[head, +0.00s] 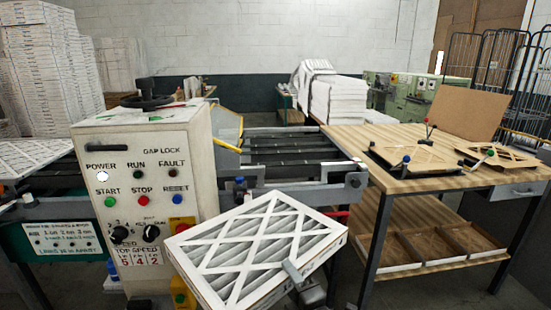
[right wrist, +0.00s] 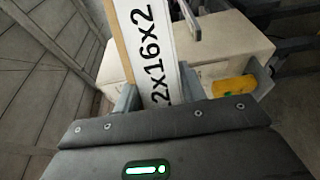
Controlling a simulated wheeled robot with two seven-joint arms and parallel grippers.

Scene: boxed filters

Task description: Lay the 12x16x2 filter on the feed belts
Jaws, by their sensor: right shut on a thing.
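The 12x16x2 filter (head: 262,247), a white frame with a diagonal lattice over grey pleats, is tilted in front of the machine at the bottom centre of the head view. My right gripper (head: 291,271) is shut on its near edge, with one grey finger showing on its face. In the right wrist view the fingers (right wrist: 158,93) grip the filter's edge (right wrist: 151,45), where a label partly reads "2x16x2". The dark feed belts (head: 292,150) lie behind the filter, and no filter shows on their visible part. My left gripper is not in view.
A control box (head: 150,185) with buttons and knobs stands left of the filter and hides part of the machine. A wooden workbench (head: 430,160) with clamps and cardboard is at right. Another filter (head: 30,157) lies at far left. Stacked white filters (head: 338,100) stand behind.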

